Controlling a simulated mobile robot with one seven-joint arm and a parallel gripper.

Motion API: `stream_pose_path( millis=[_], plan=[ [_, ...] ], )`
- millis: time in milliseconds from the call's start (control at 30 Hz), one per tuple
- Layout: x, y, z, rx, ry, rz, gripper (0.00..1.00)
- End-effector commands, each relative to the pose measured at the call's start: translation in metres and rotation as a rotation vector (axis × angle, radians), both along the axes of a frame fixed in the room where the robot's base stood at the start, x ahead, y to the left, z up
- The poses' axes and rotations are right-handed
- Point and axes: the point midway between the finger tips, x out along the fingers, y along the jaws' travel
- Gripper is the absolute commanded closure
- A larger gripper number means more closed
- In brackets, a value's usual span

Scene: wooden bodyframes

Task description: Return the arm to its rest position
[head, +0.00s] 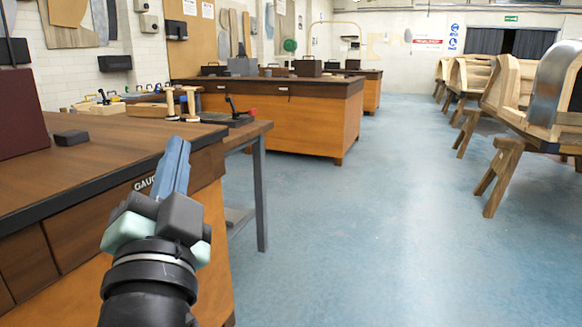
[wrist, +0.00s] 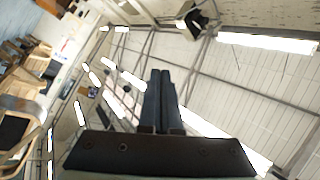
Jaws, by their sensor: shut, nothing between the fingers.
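My gripper (head: 173,165) shows in the head view at the lower left, in front of the near workbench's right corner. Its blue-grey fingers point up and lie together, with nothing between them. In the wrist view my gripper (wrist: 161,75) also shows shut and empty, pointing up against the ceiling. My arm comes up from the bottom edge of the head view.
The near wooden workbench (head: 75,175) fills the left, with a small black block (head: 71,138) on it. A second wooden bench (head: 300,117) stands beyond. Wooden bodyframes on trestles (head: 500,165) line the right. The blue floor between is clear.

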Motion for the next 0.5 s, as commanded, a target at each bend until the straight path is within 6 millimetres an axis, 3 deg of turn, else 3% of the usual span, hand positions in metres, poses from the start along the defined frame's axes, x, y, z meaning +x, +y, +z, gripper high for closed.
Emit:
stream_pose_path(
  millis=[33,100,300,400,500],
  plan=[
    [-0.01,-0.028,0.029,-0.075,-0.076,-0.081,1.0],
    [-0.027,-0.058,0.058,-0.191,-0.166,-0.19,1.0],
    [-0.088,-0.123,0.127,-0.507,-0.377,-0.518,1.0],
    [-0.118,-0.142,0.158,-0.642,-0.451,-0.669,1.0],
    [-0.113,-0.138,0.192,-0.632,-0.439,-0.646,1.0]
  ],
)
